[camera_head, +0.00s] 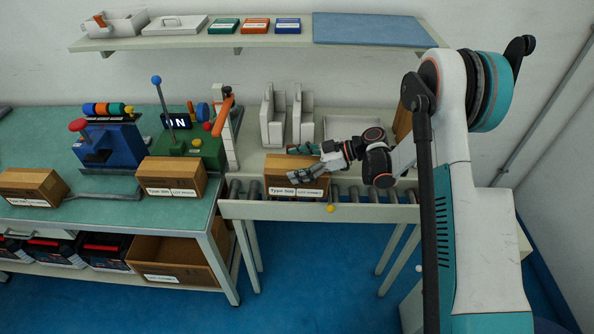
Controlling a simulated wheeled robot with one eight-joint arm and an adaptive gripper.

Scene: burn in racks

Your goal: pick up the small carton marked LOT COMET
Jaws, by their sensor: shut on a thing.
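A small brown carton (279,171) rests on the roller strip right of the green bench. Its white front label seems to read LOT COMET, in small print. The fingers hide part of the carton's top. I see no clear gap between the carton and the rollers.
Two similar cartons (172,175) (30,184) stand on the green bench (110,212), near a blue device (105,142) and a green lever device (190,146). Grey-white holders (273,122) and a pale tray (350,127) stand behind. A shelf (270,40) runs above.

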